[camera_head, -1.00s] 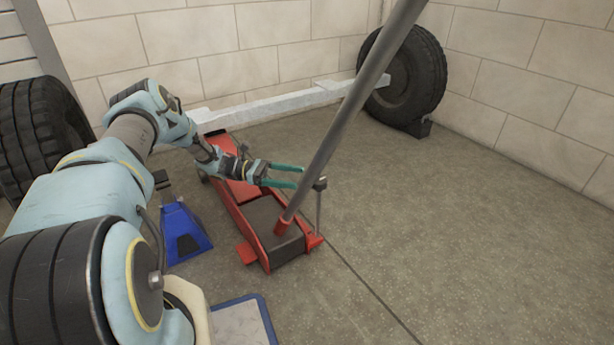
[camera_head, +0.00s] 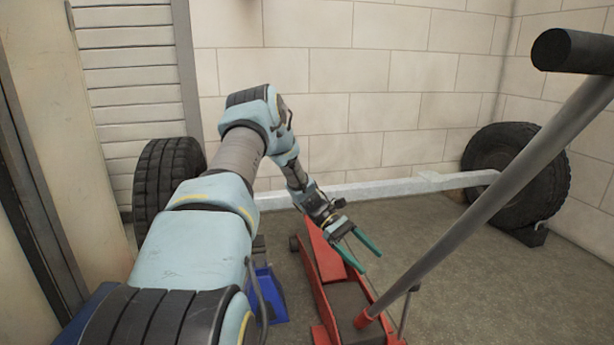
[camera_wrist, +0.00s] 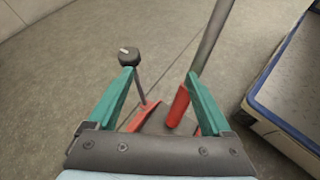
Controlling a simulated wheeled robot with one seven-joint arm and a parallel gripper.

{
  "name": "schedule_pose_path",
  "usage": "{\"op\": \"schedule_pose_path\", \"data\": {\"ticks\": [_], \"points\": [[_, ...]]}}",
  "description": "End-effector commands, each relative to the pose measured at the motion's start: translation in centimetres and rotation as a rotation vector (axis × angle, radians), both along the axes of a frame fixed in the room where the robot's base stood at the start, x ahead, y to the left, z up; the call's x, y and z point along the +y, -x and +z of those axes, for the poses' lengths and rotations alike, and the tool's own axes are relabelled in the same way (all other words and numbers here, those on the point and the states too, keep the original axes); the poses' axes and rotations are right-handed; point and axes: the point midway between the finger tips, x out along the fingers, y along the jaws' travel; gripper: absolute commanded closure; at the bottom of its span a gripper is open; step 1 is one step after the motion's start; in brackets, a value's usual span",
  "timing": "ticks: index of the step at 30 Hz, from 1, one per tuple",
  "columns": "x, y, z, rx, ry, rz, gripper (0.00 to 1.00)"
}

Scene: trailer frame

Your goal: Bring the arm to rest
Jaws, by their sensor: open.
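My gripper (camera_head: 371,266) is open, with its two green fingers spread and nothing between them in the head view. It is above a red floor jack (camera_head: 333,263), apart from the jack's thin upright lever (camera_head: 406,312). In the wrist view my gripper (camera_wrist: 160,74) also shows open. The lever's dark knob (camera_wrist: 129,57) stands beyond the left fingertip there, and the jack's thick grey handle (camera_wrist: 214,35) rises beyond the right one. My arm is stretched forward from the lower left, bent at the elbow.
The grey handle (camera_head: 480,213) slants up across the right side. A blue stand (camera_head: 268,295) is left of the jack. A pale axle beam (camera_head: 380,187) runs between the left tyre (camera_head: 165,175) and right tyre (camera_head: 515,175), before a block wall (camera_head: 320,60).

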Motion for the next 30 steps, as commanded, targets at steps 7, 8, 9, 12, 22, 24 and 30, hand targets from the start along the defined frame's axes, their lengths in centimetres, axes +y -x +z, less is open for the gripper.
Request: {"op": "schedule_pose_path", "data": {"ticks": [7, 8, 9, 12, 22, 24, 30], "points": [[6.7, 2.8, 6.1, -0.342, -0.196, -0.164, 0.16], [7.6, 3.2, 6.7, -0.382, -0.218, -0.184, 0.16], [8.7, 3.6, 7.7, -0.437, -0.244, -0.213, 0.16], [11.7, 5.0, 10.1, -0.567, -0.307, -0.284, 0.16], [20.2, 10.3, 16.9, -0.943, -0.453, -0.512, 0.16], [21.2, 11.3, 17.8, -0.998, -0.469, -0.550, 0.16], [23.5, 13.8, 19.8, -1.132, -0.502, -0.639, 0.16]]}}
